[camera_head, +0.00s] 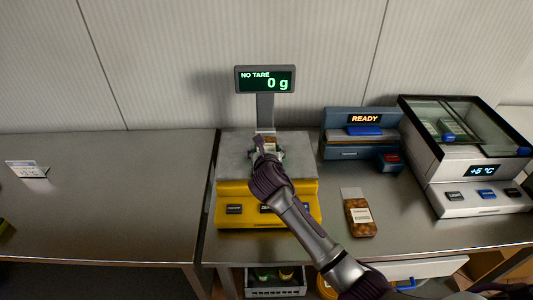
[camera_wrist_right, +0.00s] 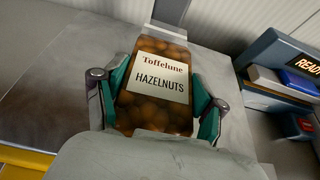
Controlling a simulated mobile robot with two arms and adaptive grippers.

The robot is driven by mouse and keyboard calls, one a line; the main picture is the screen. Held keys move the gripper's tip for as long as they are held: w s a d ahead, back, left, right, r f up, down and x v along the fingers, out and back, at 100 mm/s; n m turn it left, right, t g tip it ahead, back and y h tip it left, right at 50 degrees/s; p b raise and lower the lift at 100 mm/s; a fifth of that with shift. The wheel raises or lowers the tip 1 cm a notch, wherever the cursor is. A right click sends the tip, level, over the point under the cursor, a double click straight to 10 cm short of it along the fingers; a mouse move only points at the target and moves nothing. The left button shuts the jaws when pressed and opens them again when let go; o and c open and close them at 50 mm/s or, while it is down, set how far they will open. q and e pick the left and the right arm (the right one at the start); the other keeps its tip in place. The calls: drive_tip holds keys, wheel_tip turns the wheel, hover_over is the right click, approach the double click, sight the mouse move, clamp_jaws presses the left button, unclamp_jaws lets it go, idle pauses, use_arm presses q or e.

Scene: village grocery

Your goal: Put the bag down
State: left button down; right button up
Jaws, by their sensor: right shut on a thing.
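My right gripper (camera_head: 266,152) is over the metal plate of a yellow scale (camera_head: 228,190) in the head view. It is shut on a bag of hazelnuts (camera_wrist_right: 152,97), a clear bag with brown nuts and a white "Toffelune HAZELNUTS" label. In the right wrist view the green finger pads (camera_wrist_right: 162,100) press on both sides of the bag. I cannot tell whether the bag touches the plate. The scale display (camera_head: 265,80) reads "NO TARE" and "0 g". My left gripper is not in view.
Another bag (camera_head: 360,217) of brown contents lies on the counter right of the scale. A blue-grey device (camera_head: 362,141) reads "READY". A glass-topped cooler (camera_head: 466,160) showing "+5 °C" stands at the right. The left counter is mostly clear, with a small card (camera_head: 27,170).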

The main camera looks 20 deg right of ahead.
drive_tip(key=shift+f, duration=0.65)
drive_tip(key=o, duration=1.2)
drive_tip(key=shift+f, duration=0.15)
drive_tip(key=shift+s+r, duration=0.2)
drive_tip(key=v, duration=1.1)
drive_tip(key=shift+s+a, duration=0.15)
drive_tip(key=shift+s, duration=0.15)
